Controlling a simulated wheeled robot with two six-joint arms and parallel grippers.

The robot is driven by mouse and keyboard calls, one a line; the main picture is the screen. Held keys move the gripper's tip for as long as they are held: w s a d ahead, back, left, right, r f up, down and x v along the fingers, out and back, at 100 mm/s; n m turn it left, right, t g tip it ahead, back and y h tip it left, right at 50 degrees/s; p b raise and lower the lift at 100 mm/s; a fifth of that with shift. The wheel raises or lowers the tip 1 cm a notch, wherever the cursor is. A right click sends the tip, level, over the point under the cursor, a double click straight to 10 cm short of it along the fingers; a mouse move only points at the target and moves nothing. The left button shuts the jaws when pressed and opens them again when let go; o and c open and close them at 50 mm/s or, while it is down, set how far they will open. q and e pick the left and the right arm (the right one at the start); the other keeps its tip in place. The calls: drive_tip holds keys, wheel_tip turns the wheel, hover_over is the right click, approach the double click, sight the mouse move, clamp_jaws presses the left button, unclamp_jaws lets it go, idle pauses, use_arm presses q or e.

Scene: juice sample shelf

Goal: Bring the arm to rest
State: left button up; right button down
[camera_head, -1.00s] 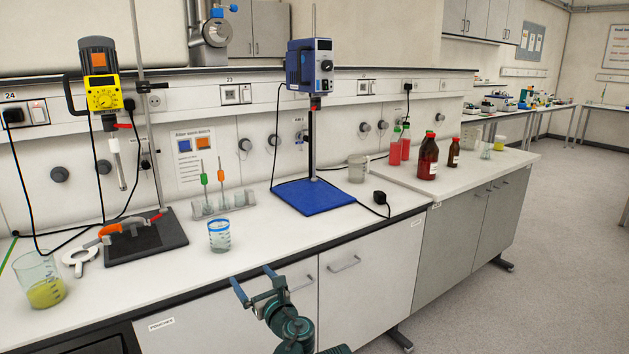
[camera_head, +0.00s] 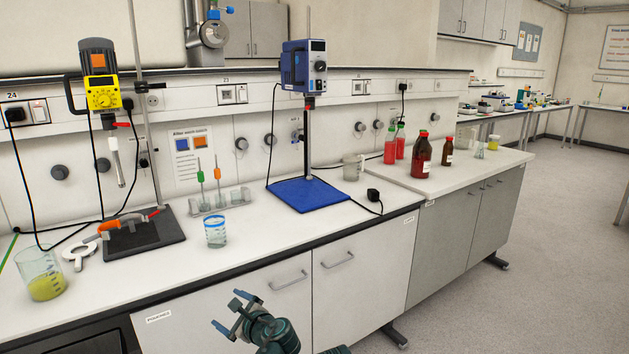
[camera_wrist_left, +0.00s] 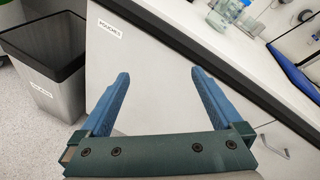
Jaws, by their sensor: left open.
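My left gripper (camera_head: 231,312) is in front of the bench cupboards, below the edge of the worktop. Its two blue fingers are apart with nothing between them. In the left wrist view the open fingers (camera_wrist_left: 158,100) face a pale cupboard front with a label. My right gripper does not show.
The white worktop (camera_head: 270,232) carries a glass with a blue rim (camera_head: 215,231), a beaker of yellow liquid (camera_head: 42,278), a blue stirrer base (camera_head: 308,195) and red bottles (camera_head: 421,155). A grey bin (camera_wrist_left: 48,65) stands left in the left wrist view.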

use_arm(q)
drive_tip(key=s+a+f+n+g+h, duration=0.25)
drive_tip(key=s+f+n+g, duration=0.2)
drive_tip(key=f+n, duration=0.3)
drive_tip(key=s+d+f+n+g+h, duration=0.3)
drive_tip(key=s+f+n+h, duration=0.1)
drive_tip(key=s+n, duration=0.25)
drive_tip(key=s+d+f+n+g+h, duration=0.2)
drive_tip(key=s+d+f+n+h, duration=0.25)
drive_tip(key=n, duration=0.25)
drive_tip(key=s+d+m+g+y, duration=0.15)
drive_tip(key=s+d+m, duration=0.35)
drive_tip(key=d, duration=0.5)
wheel_tip(320, 180, up, 16)
drive_tip(key=s+n+p, duration=0.1)
drive_tip(key=p, duration=1.4)
drive_tip(key=shift+y, duration=0.35)
drive_tip(key=shift+s+d+f, duration=0.1)
